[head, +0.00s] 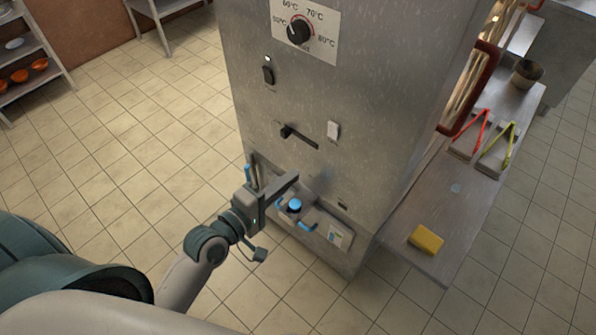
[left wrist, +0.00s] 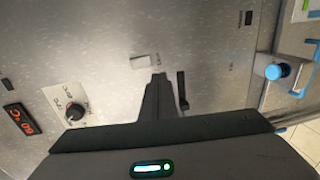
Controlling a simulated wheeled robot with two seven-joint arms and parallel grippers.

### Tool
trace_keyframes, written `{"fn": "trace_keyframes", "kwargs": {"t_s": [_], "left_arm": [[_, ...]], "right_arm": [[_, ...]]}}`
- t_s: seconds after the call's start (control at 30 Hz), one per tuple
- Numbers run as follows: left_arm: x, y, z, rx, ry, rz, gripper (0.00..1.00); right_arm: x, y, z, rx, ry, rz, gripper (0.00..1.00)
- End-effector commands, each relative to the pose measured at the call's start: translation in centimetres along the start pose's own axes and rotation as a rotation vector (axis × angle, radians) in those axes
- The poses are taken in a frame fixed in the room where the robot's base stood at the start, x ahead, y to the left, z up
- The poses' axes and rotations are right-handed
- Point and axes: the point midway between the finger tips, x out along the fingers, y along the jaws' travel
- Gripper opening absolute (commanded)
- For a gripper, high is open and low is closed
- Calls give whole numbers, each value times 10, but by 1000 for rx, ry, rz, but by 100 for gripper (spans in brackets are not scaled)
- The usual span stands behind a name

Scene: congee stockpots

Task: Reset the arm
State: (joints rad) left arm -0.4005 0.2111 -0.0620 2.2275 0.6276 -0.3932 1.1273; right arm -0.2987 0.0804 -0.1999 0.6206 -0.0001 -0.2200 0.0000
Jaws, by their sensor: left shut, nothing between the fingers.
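My left arm comes in from the lower left in the head view. Its gripper (head: 292,182) is shut and empty, in front of the lower part of a tall steel cabinet (head: 350,95). The left wrist view also shows the closed fingers (left wrist: 159,80) pointing at the cabinet face, between a white rocker switch (left wrist: 145,62) and a black slot lever (left wrist: 182,90). I cannot tell whether the fingertips touch the cabinet. My right gripper is not in view.
The cabinet has a temperature dial (head: 299,31), a black switch (head: 268,75) and a lever (head: 287,131). A blue knob (head: 295,205) sits low on its front. A yellow sponge (head: 426,239) and red tongs (head: 475,130) lie on the right-hand bench.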

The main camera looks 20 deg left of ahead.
Motion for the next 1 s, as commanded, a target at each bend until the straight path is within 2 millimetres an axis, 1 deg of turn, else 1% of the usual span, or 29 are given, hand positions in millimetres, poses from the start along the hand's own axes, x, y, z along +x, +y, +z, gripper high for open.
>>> {"fn": "trace_keyframes", "kwargs": {"t_s": [0.1,0.2,0.77,0.87,0.97,1.0], "left_arm": [[-7,-3,0,1,-1,-1,0],[-9,-2,0,0,-1,-1,0],[-8,-3,0,1,0,-3,0],[-7,-12,-1,11,4,-16,0],[-3,-33,-5,39,13,-51,0],[-1,-46,-7,56,18,-72,0]], "right_arm": [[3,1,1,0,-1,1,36],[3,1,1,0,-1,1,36],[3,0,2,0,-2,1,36],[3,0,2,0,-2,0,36],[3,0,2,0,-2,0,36],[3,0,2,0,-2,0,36]]}}
